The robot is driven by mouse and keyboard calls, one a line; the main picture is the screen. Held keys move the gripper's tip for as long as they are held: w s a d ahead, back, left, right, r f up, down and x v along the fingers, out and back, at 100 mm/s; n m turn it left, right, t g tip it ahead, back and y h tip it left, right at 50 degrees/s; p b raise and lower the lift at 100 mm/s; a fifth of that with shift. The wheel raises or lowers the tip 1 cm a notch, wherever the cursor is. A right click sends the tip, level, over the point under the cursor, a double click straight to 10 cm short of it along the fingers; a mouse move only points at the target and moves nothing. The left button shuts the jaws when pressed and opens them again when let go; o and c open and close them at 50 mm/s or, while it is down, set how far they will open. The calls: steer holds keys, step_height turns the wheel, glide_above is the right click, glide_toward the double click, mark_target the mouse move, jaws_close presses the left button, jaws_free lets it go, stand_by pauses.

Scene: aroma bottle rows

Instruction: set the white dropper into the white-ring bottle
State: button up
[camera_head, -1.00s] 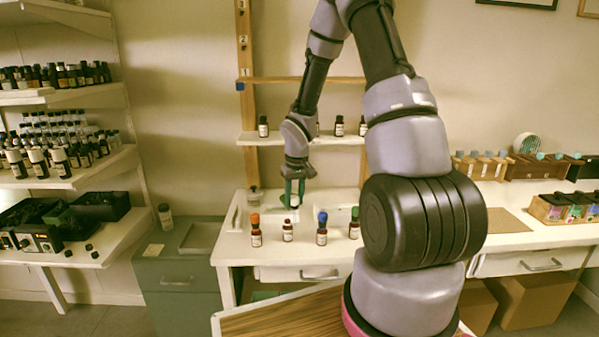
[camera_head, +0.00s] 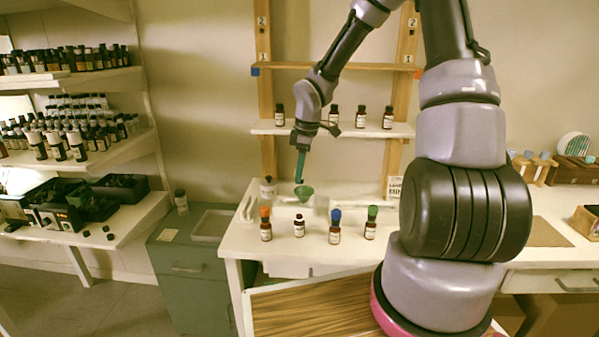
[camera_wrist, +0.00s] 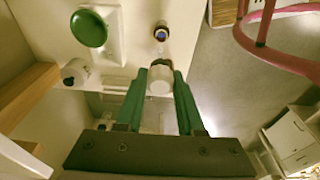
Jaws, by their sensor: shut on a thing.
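My gripper (camera_head: 299,180), with long green fingers, points down above the back part of the white table. In the wrist view, its fingertips (camera_wrist: 160,82) are shut on the white dropper (camera_wrist: 160,79), whose white end shows between them. In the head view I cannot make out the dropper.
The orange-topped (camera_head: 265,226), blue-topped (camera_head: 335,226) and green-topped (camera_head: 371,222) bottles share the front row. A shelf (camera_head: 350,130) with bottles is behind.

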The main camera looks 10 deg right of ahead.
mark_target(299, 198)
steer(key=shift+f, duration=0.15)
steer(key=shift+f, duration=1.8)
steer(key=shift+f, duration=0.3)
steer(key=shift+f, duration=2.15)
steer(key=shift+f, duration=0.2)
steer(key=shift+f, duration=1.25)
steer(key=o, duration=0.8)
